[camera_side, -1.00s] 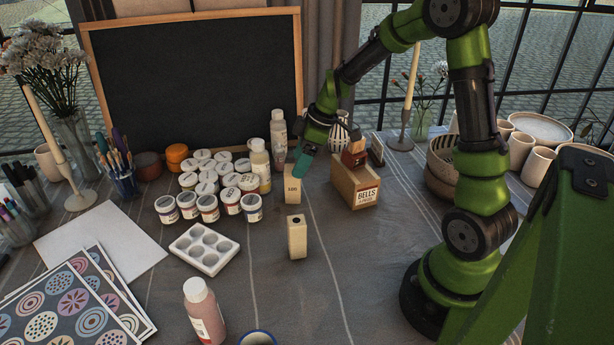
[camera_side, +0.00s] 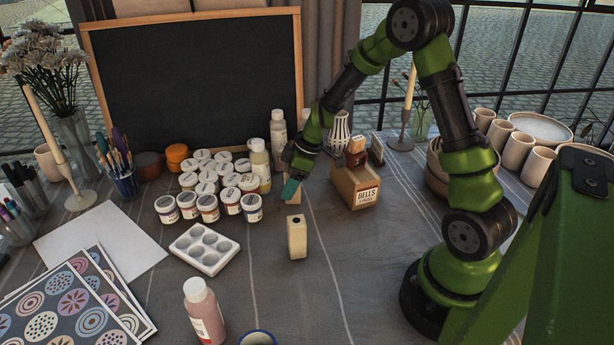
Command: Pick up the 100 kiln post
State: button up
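A pale upright kiln post (camera_side: 293,199) stands behind the middle of the table. My gripper (camera_side: 290,188), with its teal fingertip, is down in front of its upper part and hides its label. Whether the fingers touch the post, and whether they are open or shut, cannot be seen. A second pale post (camera_side: 297,239) with a dark hole in its top stands upright nearer the camera, clear of the gripper. No number is readable on it.
Paint jars (camera_side: 231,199) and bottles (camera_side: 260,160) crowd left of the gripper. A cardboard box marked BELLS (camera_side: 345,187) stands close on the right. The front right cloth is fairly clear.

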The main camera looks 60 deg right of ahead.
jog(key=c, duration=0.9)
jog(key=shift+c, duration=0.6)
jog(key=shift+r, duration=0.15)
